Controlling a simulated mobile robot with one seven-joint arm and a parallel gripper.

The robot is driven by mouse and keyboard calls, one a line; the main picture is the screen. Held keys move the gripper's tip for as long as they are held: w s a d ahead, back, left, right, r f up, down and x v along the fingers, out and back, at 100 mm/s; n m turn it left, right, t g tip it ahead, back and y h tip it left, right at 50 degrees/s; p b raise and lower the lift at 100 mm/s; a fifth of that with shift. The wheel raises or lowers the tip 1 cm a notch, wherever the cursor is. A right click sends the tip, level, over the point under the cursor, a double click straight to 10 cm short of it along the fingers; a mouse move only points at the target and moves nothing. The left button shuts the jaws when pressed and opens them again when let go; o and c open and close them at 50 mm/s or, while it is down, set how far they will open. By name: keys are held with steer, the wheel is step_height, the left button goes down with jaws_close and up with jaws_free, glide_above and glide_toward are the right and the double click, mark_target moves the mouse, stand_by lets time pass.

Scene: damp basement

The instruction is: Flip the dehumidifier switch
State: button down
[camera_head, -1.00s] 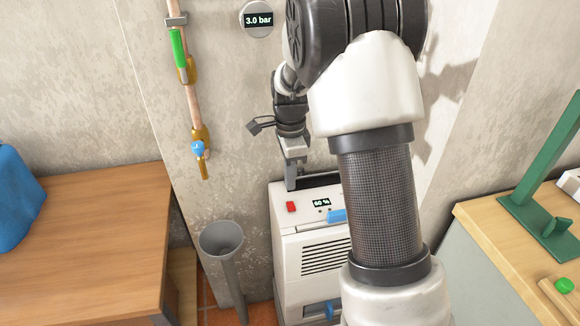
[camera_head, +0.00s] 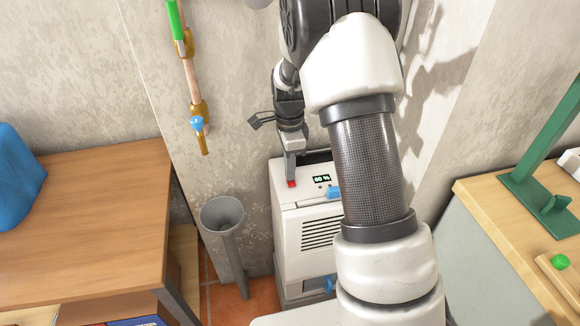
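The dehumidifier (camera_head: 290,215) is a white box with a dark vent grille on its front, standing against the wall. On its top panel are a small red switch (camera_head: 291,184), a dark display (camera_head: 321,178) whose reading is hard to make out, and a blue part (camera_head: 333,192) partly behind my arm. My gripper (camera_head: 291,180) points down with its fingertips right at the red switch, covering part of it. Whether they touch it I cannot tell. The fingers look close together, with no gap visible between them.
A grey funnel-topped pipe (camera_head: 222,214) stands left of the dehumidifier. A wooden table (camera_head: 90,220) is at left with a blue object (camera_head: 15,190). A pipe with a blue-handled tap (camera_head: 197,124) runs down the wall. A bench (camera_head: 500,210) with a green stand (camera_head: 545,170) is at right.

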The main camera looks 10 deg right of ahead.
steer(key=shift+s, duration=0.15)
steer(key=shift+s+r, duration=0.15)
steer(key=shift+s, duration=0.55)
